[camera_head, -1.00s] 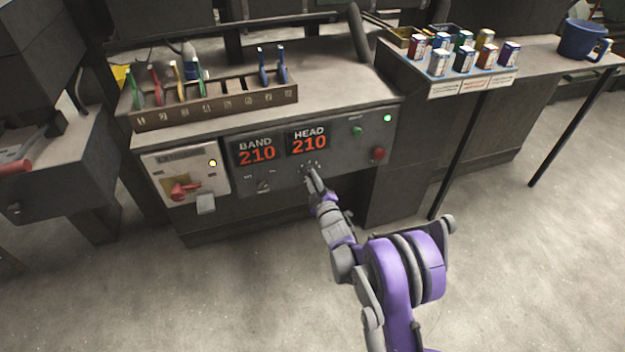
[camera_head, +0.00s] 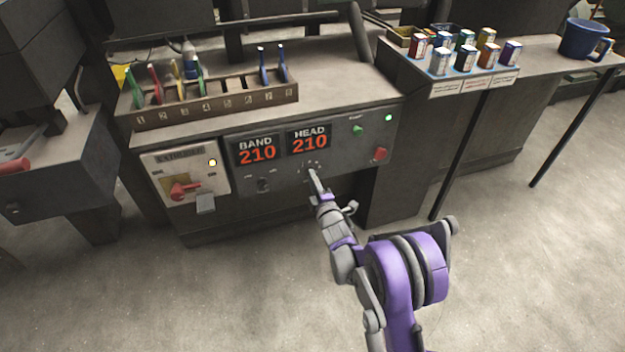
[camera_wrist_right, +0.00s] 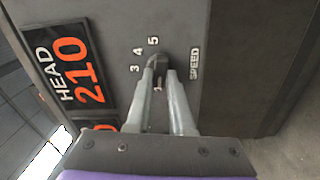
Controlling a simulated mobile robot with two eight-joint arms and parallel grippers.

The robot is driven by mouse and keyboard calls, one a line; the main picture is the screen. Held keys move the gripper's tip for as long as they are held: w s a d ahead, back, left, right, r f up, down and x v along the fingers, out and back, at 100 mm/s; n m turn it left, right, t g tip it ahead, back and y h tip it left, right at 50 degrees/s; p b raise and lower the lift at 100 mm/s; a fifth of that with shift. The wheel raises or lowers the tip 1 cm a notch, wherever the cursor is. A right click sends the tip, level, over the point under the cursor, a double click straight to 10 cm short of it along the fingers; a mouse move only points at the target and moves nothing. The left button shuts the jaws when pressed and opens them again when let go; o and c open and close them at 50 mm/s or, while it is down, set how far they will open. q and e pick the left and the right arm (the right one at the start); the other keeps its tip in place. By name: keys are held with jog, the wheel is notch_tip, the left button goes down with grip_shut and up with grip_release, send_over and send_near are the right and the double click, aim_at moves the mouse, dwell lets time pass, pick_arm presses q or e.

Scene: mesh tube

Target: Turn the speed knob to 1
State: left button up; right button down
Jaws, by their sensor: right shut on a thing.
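The speed knob (camera_wrist_right: 160,63) is a small dark knob on the grey front panel, beside the word SPEED in the right wrist view. My right gripper (camera_wrist_right: 160,74) is shut on the knob, one finger on each side. In the head view my right gripper (camera_head: 312,174) reaches the panel just below the HEAD display (camera_head: 309,141), and its fingers cover most of the knob. Which number the knob points to cannot be told. My left gripper is not in view.
The panel also has a BAND display (camera_head: 257,151) reading 210, a smaller switch (camera_head: 263,184), a green button (camera_head: 358,129) and a red button (camera_head: 380,154). A red rotary handle (camera_head: 185,190) is at the left. Open floor lies in front.

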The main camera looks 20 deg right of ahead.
dwell(0.3)
jog(key=c, duration=0.8)
grip_release()
jog(key=s+p, duration=0.1)
jog(key=s, duration=0.9)
jog(key=shift+s+d+p, duration=0.2)
jog(key=shift+s+p, duration=0.1)
jog(key=shift+s, duration=0.1)
jog(key=shift+r, duration=0.1)
